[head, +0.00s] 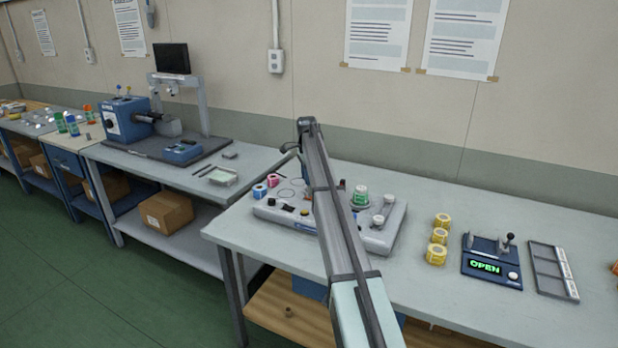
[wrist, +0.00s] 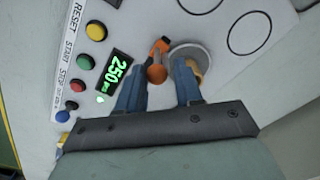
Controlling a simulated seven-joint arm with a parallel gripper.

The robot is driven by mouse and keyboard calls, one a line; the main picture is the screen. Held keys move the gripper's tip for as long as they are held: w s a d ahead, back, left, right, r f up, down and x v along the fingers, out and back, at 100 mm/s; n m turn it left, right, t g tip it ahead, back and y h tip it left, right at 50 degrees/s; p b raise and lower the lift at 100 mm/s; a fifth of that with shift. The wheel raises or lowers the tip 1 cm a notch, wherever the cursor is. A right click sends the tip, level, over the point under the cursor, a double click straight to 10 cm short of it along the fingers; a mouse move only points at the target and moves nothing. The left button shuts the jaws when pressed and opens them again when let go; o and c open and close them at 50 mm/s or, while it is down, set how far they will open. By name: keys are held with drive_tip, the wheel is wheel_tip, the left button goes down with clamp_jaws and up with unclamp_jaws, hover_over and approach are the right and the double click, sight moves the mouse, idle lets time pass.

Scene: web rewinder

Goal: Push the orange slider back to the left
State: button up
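In the wrist view my gripper (wrist: 165,78) reaches over the light grey panel of the rewinder, its two blue fingers apart. A rounded orange piece (wrist: 157,73) shows between the fingers, close to the left one; I take it for the slider's knob. More orange shows just above it and at the right finger's tip, and I cannot tell whether these are finger pads. A grey disc (wrist: 191,58) lies under the right fingertip. In the head view the rewinder (head: 380,239) stands on the bench, and my arm hides the slider and gripper.
Left of the gripper are a green "250" display (wrist: 114,76) and yellow, red, green and blue buttons. Yellow rolls (head: 439,236), a device reading OPEN (head: 492,262) and a grey tray (head: 551,270) stand right of the rewinder. Bench space between is clear.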

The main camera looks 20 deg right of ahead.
drive_tip(key=o, duration=0.3)
drive_tip(key=shift+d, duration=0.1)
wheel_tip(320, 180, up, 14)
drive_tip(key=shift+f, duration=0.1)
idle(0.5)
idle(0.3)
